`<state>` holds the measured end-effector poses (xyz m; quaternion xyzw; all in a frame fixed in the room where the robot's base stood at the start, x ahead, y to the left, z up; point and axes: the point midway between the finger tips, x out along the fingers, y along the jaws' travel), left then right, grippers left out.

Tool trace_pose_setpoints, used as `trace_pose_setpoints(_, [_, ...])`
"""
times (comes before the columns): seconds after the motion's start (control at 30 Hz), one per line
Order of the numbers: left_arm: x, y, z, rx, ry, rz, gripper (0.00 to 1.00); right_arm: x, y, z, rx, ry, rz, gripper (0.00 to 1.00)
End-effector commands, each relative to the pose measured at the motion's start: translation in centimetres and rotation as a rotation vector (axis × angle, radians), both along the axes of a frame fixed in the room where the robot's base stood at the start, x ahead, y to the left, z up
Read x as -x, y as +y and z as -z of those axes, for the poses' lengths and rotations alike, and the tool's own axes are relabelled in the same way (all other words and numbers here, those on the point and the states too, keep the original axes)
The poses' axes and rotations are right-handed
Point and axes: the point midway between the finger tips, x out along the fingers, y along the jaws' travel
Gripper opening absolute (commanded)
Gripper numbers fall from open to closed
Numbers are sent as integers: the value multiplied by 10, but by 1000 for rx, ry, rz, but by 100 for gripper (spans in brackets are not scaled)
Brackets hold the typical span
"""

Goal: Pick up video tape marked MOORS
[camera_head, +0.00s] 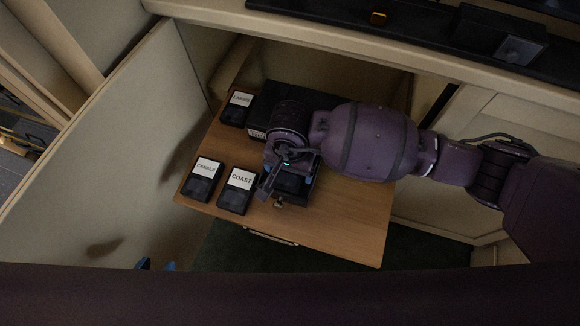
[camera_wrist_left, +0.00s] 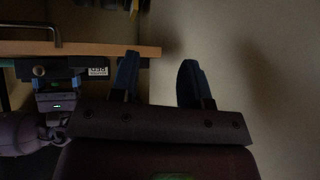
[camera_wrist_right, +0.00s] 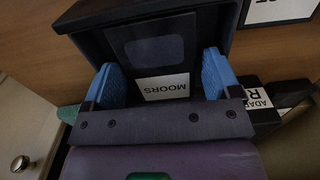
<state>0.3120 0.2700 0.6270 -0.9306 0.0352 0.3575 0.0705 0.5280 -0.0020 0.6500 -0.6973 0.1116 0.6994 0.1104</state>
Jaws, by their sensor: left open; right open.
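The video tape marked MOORS (camera_wrist_right: 152,50) shows in the right wrist view, with its white label upside down and a grey window. It lies within a dark tray-like holder (camera_wrist_right: 85,17). My right gripper (camera_wrist_right: 162,80) is open, with one blue finger on each side of the tape's label end; contact cannot be told. In the head view my right gripper (camera_head: 278,178) hides most of the tape and holder. My left gripper (camera_wrist_left: 158,80) is open and empty, away from the tapes beside a pale panel. Only its blue tips show in the head view (camera_head: 156,265).
Another labelled tape (camera_head: 235,113) lies farther back, beside a black box (camera_head: 290,92). A pale panel (camera_head: 130,160) stands at left. The surface's front right is clear.

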Motion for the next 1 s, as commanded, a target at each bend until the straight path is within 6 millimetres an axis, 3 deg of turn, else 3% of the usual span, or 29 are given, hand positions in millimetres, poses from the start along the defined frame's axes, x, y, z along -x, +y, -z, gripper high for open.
trace_pose_setpoints(0.33, [-7, -2, -5, -5, -20, 11, 43, -1, 0, 6, -1, -3, 0, 83])
trace_pose_setpoints(0.6, [-6, -2, -3, -5, -15, 10, 43, 0, 0, 7, -1, -3, 0, 44])
trace_pose_setpoints(0.87, [-6, -2, -4, -5, -16, 11, 43, -1, 0, 5, -1, -3, -1, 44])
trace_pose_setpoints(1.0, [-9, -2, -9, 0, -26, 7, 43, -2, 0, -9, -2, -10, 0, 44])
